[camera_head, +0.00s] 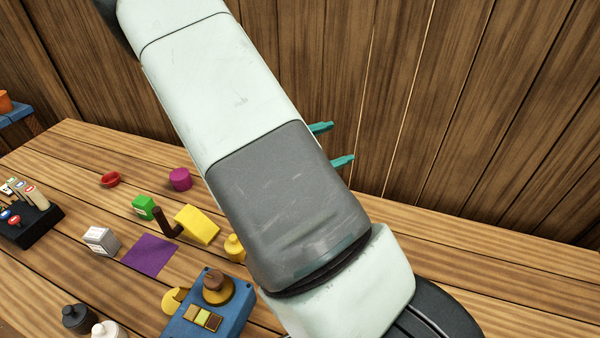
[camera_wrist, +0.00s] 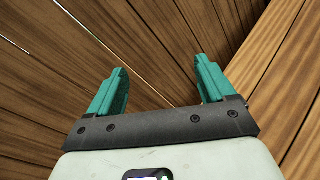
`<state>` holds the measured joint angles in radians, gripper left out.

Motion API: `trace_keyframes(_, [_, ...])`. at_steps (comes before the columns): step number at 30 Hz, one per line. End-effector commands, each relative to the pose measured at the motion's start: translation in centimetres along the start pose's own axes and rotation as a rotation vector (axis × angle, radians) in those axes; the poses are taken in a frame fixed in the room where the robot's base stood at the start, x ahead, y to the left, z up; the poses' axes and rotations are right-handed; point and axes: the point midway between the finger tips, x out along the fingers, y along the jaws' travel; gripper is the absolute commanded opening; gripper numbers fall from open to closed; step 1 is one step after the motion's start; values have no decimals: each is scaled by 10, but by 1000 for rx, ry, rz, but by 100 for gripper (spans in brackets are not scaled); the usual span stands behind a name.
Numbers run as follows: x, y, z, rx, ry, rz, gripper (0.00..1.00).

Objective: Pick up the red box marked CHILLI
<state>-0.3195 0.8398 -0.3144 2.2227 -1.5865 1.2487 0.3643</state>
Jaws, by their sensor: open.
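I see no red box marked CHILLI in either view. My arm covers a large part of the table in the head view and may hide it. A green box (camera_head: 143,207) and a white box with markings (camera_head: 101,240) stand on the left of the table; their lettering is too small to read. My gripper shows only as two teal fingers (camera_head: 331,144) past the arm, in front of the wooden wall. In the wrist view my gripper (camera_wrist: 162,68) is open and empty, with only wooden planks beyond it.
The wooden table (camera_head: 400,220) holds a red bowl (camera_head: 110,179), a magenta cylinder (camera_head: 180,179), a yellow block (camera_head: 197,224), a purple square (camera_head: 149,255), a blue device (camera_head: 235,312) and a black rack (camera_head: 38,228). The plank wall (camera_head: 480,100) stands close behind. The table's right side looks clear.

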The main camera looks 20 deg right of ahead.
Motion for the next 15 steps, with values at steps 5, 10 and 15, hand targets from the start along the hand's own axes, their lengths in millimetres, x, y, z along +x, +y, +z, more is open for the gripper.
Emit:
trace_keyframes(5, [4,4,-74,-244,-9,297,83])
trace_keyframes(10, [0,-4,-127,-403,24,501,83])
trace_keyframes(15, [-3,-11,-152,-469,50,590,83])
